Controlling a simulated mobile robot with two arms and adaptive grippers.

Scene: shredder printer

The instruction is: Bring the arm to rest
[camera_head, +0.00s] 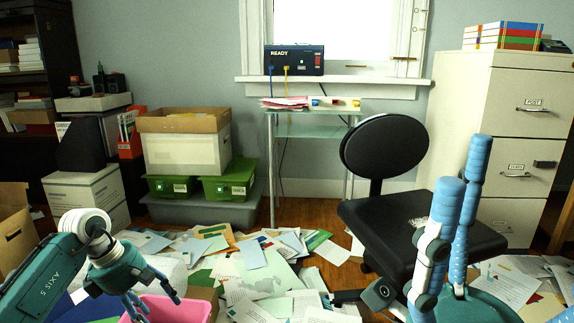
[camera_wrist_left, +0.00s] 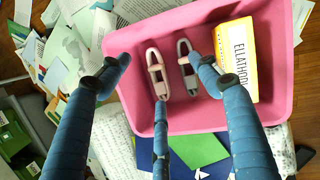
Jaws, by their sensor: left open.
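My left gripper (camera_head: 150,290) is at the lower left in the head view, pointing down over a pink bin (camera_head: 172,308). In the left wrist view, the three blue fingers of my left gripper (camera_wrist_left: 160,78) are spread apart with nothing held. The pink bin (camera_wrist_left: 280,100) lies beyond them, with two pale clip-like objects and a white and yellow box (camera_wrist_left: 237,55) inside. My right gripper (camera_head: 462,190) stands at the right in the head view, its blue fingers pointing up, apart and empty.
Loose papers (camera_head: 260,265) cover the floor. A black office chair (camera_head: 385,150) and a cream filing cabinet (camera_head: 480,110) stand right. A glass table (camera_head: 310,130) is at the back. Green tubs (camera_head: 228,180) and boxes (camera_head: 85,190) stand left.

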